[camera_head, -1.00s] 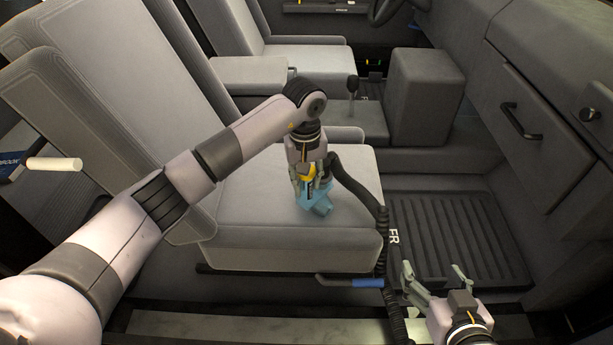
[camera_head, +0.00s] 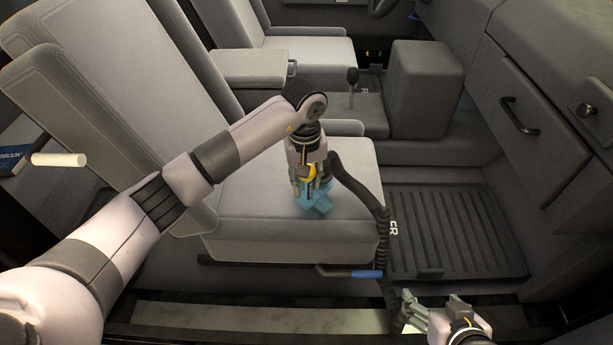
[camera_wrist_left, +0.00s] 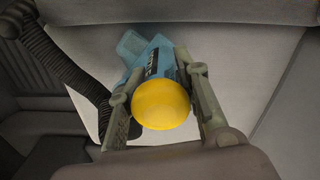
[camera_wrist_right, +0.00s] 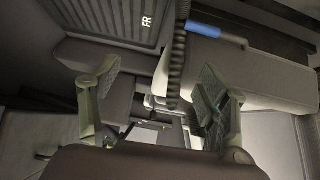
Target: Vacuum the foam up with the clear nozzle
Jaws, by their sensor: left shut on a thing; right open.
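The clear nozzle (camera_head: 315,203) is see-through blue with a yellow ball-shaped end. My left gripper (camera_head: 308,182) is shut on it, and its blue foot is down at the front seat cushion (camera_head: 245,218). In the left wrist view the nozzle (camera_wrist_left: 133,46) points away between the fingers, and the yellow ball (camera_wrist_left: 160,104) is nearest. No foam stands out on the pale cushion; the nozzle and arm cover part of it. My right gripper (camera_head: 412,303) is open and empty, low by the door sill. In the right wrist view its fingers (camera_wrist_right: 158,85) are spread.
A black coiled hose (camera_head: 372,205) runs from the nozzle over the cushion's front edge to the sill. A blue-tipped seat lever (camera_head: 366,274) is beside it. A ribbed floor mat (camera_head: 455,235), centre console (camera_head: 425,90) and dashboard handle (camera_head: 518,117) lie to the right.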

